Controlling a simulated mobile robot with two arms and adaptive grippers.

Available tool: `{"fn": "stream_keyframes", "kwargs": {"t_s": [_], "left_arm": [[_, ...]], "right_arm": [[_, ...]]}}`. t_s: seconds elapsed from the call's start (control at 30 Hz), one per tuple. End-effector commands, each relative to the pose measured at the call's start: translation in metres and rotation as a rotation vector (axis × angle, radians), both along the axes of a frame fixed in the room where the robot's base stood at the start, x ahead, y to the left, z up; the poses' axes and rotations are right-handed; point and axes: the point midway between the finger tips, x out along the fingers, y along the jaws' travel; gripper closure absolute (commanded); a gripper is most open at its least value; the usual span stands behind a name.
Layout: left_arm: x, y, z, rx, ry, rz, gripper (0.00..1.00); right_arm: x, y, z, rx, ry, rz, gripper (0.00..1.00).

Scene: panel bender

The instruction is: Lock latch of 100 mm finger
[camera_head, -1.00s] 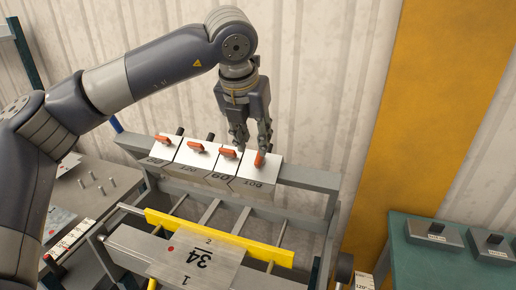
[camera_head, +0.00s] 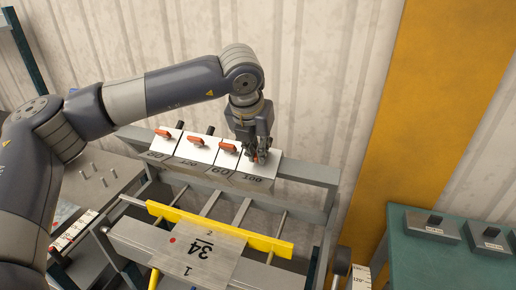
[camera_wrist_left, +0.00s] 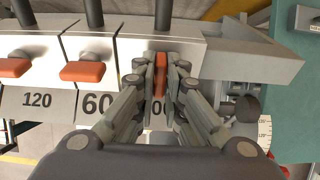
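The 100 mm finger (camera_head: 263,171) is the rightmost white block on the beam, marked 100; it also shows in the wrist view (camera_wrist_left: 133,48). Its orange-red latch (camera_wrist_left: 160,75) stands lengthwise in the wrist view, crosswise to the neighbouring latches. My left gripper (camera_head: 259,157) is down over this finger. In the wrist view its two fingers (camera_wrist_left: 161,68) are closed against both sides of the latch. The fingers hide part of the latch and of the number. My right gripper is in neither view.
The 60 latch (camera_wrist_left: 83,71) and 120 latch (camera_wrist_left: 14,67) lie crosswise to the left. A yellow bar (camera_head: 220,229) and a metal sheet marked 34 (camera_head: 188,270) lie in front. A green table (camera_head: 400,237) with grey blocks stands at right.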

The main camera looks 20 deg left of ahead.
Motion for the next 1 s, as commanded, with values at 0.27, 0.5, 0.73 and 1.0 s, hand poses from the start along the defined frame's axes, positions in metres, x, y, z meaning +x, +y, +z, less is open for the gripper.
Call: {"fn": "stream_keyframes", "kwargs": {"t_s": [0.27,0.5,0.73,1.0], "left_arm": [[0.0,-0.001,0.0,0.01,0.0,-0.019,1.0],[0.0,-0.002,-0.003,0.068,-0.003,-0.116,1.0],[-0.001,-0.003,-0.005,0.172,-0.007,-0.28,1.0],[-0.001,-0.003,-0.003,0.308,-0.013,-0.498,1.0]], "right_arm": [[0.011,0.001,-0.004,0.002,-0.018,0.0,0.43],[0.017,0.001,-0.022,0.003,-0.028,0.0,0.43],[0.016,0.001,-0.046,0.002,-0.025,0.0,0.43],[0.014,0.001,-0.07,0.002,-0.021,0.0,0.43]]}}
